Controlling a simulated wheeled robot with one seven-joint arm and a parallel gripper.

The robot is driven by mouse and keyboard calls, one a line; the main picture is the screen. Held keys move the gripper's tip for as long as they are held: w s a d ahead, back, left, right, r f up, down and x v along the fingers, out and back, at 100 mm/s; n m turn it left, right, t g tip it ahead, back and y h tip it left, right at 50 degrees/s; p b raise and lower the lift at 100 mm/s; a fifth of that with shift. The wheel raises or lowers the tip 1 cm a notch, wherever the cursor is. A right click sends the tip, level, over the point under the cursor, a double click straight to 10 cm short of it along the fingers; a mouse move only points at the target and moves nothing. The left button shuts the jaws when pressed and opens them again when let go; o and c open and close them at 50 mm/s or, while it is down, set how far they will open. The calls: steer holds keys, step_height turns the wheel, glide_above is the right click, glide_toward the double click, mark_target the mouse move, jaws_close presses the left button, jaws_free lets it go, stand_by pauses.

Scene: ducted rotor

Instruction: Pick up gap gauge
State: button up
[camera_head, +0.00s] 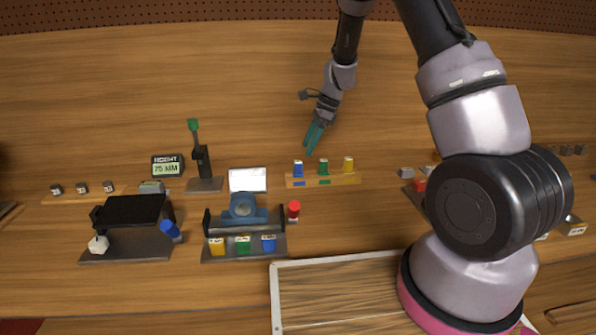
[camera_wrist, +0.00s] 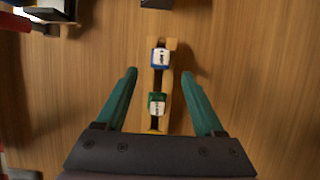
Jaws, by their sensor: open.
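Three small labelled pieces that look like gap gauges stand in a row on a narrow wooden rack (camera_head: 340,180): a blue gauge (camera_head: 298,168), a green gauge (camera_head: 323,167) and a yellow gauge (camera_head: 348,164). My gripper (camera_head: 314,139) is open and empty, pointing down above and behind the rack in the head view. In the wrist view the blue gauge (camera_wrist: 160,58) lies ahead between the teal fingertips. The green gauge (camera_wrist: 157,104) lies between the fingers, and the yellow one is mostly hidden by the gripper body. I cannot read the gauge labels.
A display (camera_head: 167,166) reads "HEIGHT 75 MM". Left of the rack are a green-tipped stand (camera_head: 204,170), a white panel (camera_head: 248,179), a red-topped piece (camera_head: 293,210) and a blue fixture (camera_head: 243,207) with coloured blocks before it. A framed tray (camera_head: 277,300) is in front. Table behind the rack is clear.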

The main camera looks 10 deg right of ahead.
mark_target(299, 161)
steer(key=x, duration=0.8)
steer(key=shift+w+a, duration=0.1)
steer(key=shift+a, duration=0.2)
jaws_close()
